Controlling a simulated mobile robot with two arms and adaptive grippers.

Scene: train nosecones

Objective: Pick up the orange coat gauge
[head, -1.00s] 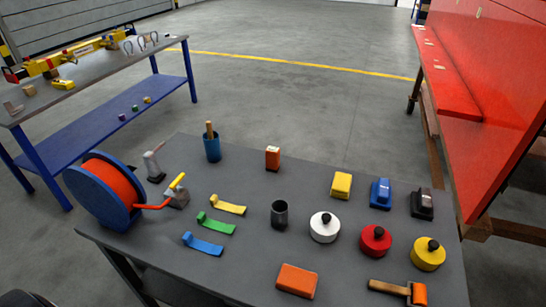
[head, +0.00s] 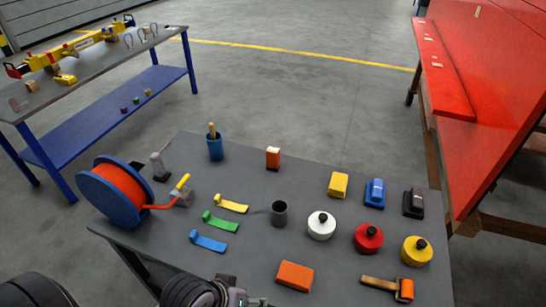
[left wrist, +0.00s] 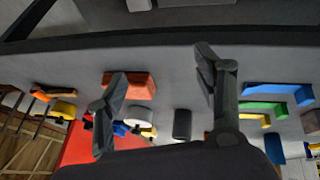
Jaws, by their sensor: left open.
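One is a flat orange block (head: 295,276) near the front edge. The other is a small upright orange box with a pale top (head: 273,157) near the back; I cannot tell for sure which is the coat gauge. My left gripper (left wrist: 160,64) is open and empty, its fingers spread in the left wrist view. In the head view my left gripper is partly cut off at the bottom edge, left of the flat block.
A blue bench (head: 135,92) is at left, a red structure (head: 490,90) at right.

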